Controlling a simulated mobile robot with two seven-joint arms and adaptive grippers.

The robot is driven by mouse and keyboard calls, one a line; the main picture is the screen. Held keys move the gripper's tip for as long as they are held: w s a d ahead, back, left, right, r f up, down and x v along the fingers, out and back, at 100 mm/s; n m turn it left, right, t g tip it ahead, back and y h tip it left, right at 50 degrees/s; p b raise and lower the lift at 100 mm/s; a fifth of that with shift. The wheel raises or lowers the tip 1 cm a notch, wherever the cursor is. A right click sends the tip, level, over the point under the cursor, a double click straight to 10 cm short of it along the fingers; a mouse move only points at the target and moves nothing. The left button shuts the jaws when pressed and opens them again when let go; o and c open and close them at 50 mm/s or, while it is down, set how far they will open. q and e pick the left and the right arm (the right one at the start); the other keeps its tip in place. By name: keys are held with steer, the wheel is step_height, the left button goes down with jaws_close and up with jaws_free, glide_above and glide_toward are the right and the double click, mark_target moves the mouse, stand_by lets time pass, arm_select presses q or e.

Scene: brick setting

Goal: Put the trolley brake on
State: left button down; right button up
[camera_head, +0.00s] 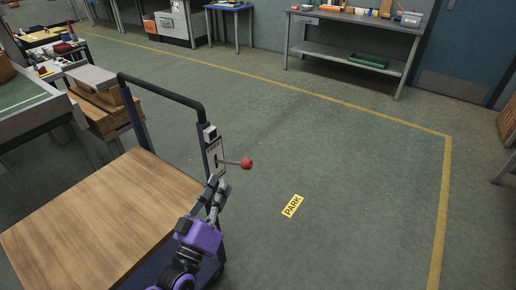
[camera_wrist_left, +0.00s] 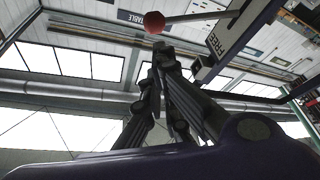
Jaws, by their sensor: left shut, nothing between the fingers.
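The trolley (camera_head: 110,210) has a wooden deck and a dark push handle (camera_head: 165,95). A brake plate (camera_head: 214,155) on its upright carries a label, which reads FREE in the wrist view (camera_wrist_left: 222,38). A thin brake lever (camera_head: 231,162) sticks out to the right from the plate and ends in a red knob (camera_head: 246,163). The knob also shows at the top of the wrist view (camera_wrist_left: 154,23). My left gripper (camera_head: 216,181) is shut and empty, with its fingertips just below the lever. I cannot tell whether they touch it. My right gripper is out of view.
A yellow PARK sign (camera_head: 292,206) lies on the open green floor to the right. A yellow floor line (camera_head: 300,92) borders this area. A workbench (camera_head: 352,48) stands at the back. Wooden boxes (camera_head: 105,110) and a table stand to the left.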

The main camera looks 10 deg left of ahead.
arm_select(q)
steer(key=a+r+n+t+y, duration=0.1)
steer(key=a+r+n+y, duration=0.1)
step_height(320, 180, up, 5)
steer(key=p, duration=0.2)
glide_above(233, 162)
steer(key=s, duration=0.5)
steer(key=shift+w+d+f, duration=0.1)
steer(key=shift+d+f, duration=0.15)
steer(key=shift+f, duration=0.4)
steer(key=shift+s+d+f, duration=0.1)
steer(key=shift+d+f, duration=0.15)
steer(key=shift+f, duration=0.35)
steer(key=shift+w+d+f, duration=0.1)
steer(key=shift+d+f, duration=0.15)
steer(key=shift+f, duration=0.4)
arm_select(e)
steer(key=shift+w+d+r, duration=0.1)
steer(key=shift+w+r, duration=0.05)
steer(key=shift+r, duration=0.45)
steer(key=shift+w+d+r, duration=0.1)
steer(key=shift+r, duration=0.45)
arm_select(q)
steer(key=shift+f, duration=0.1)
